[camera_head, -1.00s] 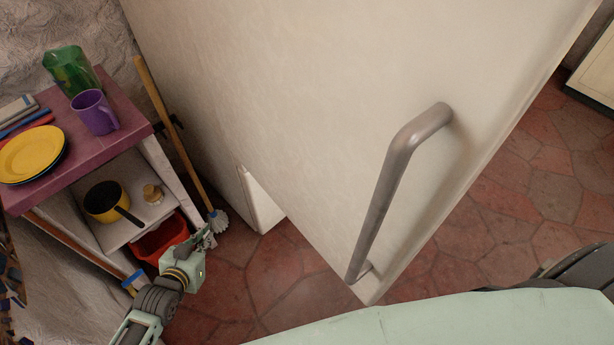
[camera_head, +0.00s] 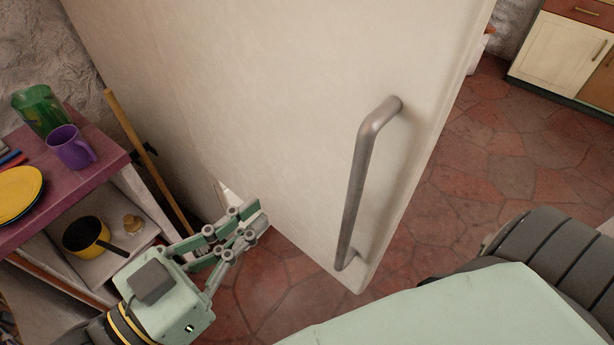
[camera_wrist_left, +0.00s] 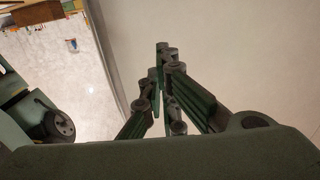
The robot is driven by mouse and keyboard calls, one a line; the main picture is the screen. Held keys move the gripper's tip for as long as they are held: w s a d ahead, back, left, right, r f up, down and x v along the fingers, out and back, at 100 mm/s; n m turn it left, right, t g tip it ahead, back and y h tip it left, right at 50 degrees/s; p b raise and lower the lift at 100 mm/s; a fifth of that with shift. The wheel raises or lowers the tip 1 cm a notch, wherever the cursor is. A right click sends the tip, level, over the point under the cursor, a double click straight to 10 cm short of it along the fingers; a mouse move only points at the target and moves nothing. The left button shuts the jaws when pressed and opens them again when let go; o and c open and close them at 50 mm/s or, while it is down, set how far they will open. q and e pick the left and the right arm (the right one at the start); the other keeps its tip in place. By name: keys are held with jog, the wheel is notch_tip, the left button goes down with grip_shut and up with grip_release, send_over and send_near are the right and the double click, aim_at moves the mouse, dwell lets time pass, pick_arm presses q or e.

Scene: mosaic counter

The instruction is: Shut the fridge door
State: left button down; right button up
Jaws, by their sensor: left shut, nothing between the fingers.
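The fridge door (camera_head: 270,110) is a large cream panel with a grey bar handle (camera_head: 357,185) near its right edge. It stands at an angle, and a small pale part of the fridge shows behind its lower left edge. My left gripper (camera_head: 255,220) is shut and empty, in front of the door's lower left part, left of the handle. In the left wrist view the gripper (camera_wrist_left: 163,60) points at the pale door surface (camera_wrist_left: 240,50). I cannot tell whether it touches the door. My right gripper is out of view.
A purple-topped shelf (camera_head: 100,165) at left holds a green pitcher (camera_head: 40,108), a purple mug (camera_head: 70,147), yellow plate (camera_head: 18,190) and pan (camera_head: 82,235). A broom handle (camera_head: 145,155) leans behind it. Open tiled floor (camera_head: 480,160) lies right; cabinets (camera_head: 555,50) stand beyond.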

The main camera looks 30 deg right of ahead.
aim_at(322, 163)
pick_arm(q)
jog(key=p+x, duration=0.3)
jog(key=x, duration=0.7)
jog(key=shift+w+d+r, duration=0.1)
jog(key=shift+d+r, duration=0.05)
jog(key=shift+d, duration=0.05)
jog(key=shift+w+d, duration=0.2)
jog(key=shift+d, duration=0.45)
